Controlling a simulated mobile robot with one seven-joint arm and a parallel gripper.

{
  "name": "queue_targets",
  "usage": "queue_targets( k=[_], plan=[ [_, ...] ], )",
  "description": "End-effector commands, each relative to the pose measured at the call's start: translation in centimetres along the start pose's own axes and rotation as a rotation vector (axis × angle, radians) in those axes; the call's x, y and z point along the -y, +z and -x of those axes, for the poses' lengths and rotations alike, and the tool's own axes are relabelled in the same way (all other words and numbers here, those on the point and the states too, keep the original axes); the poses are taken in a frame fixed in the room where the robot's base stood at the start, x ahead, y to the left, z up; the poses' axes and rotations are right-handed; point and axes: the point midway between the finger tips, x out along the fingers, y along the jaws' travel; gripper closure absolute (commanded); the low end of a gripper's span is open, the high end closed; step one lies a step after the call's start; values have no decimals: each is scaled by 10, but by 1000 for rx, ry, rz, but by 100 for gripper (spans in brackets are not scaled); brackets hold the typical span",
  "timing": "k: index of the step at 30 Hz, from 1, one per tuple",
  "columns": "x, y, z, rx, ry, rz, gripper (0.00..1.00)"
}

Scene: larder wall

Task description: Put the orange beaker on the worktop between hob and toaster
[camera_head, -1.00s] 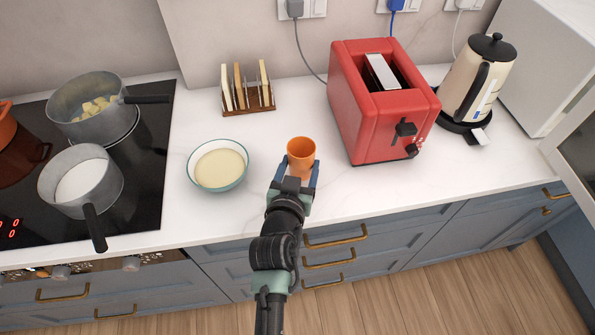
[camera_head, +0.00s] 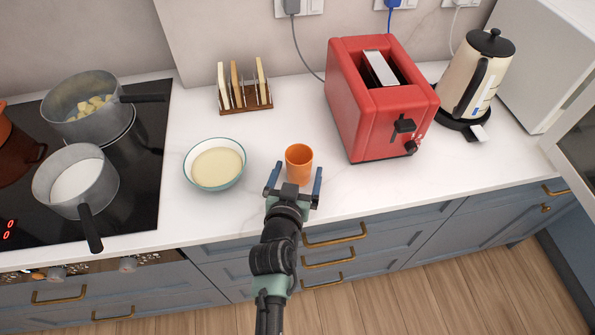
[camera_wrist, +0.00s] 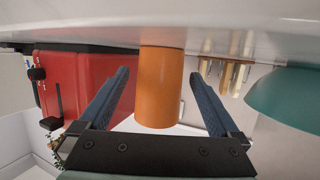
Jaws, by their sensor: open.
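The orange beaker (camera_head: 299,162) stands upright on the white worktop (camera_head: 345,190), between the hob (camera_head: 140,150) and the red toaster (camera_head: 372,105). It is to the right of a bowl and nearer the toaster than the hob. My gripper (camera_head: 294,178) is open at the beaker's front side, with one finger to each side and a gap to both. In the wrist view the beaker (camera_wrist: 159,90) appears between the two blue fingers (camera_wrist: 162,100), touching neither. The toaster also shows in the wrist view (camera_wrist: 75,85), at left.
A bowl of pale liquid (camera_head: 215,164) stands close left of my gripper. A toast rack (camera_head: 246,107) is behind. Two saucepans (camera_head: 85,108) (camera_head: 75,180) sit on the hob, one handle jutting forward. A kettle (camera_head: 478,80) stands right of the toaster.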

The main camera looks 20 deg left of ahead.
Motion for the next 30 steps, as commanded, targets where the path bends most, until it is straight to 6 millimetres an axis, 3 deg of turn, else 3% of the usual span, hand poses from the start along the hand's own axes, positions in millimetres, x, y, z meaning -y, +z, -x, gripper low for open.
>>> queue_targets(
  k=[8, 21, 30],
  plan=[
    [0, -2, 11, 1, 0, 1, 2],
    [-1, -1, 88, 2, 1, 0, 2],
    [0, -2, 119, 1, 0, 1, 2]
  ],
)
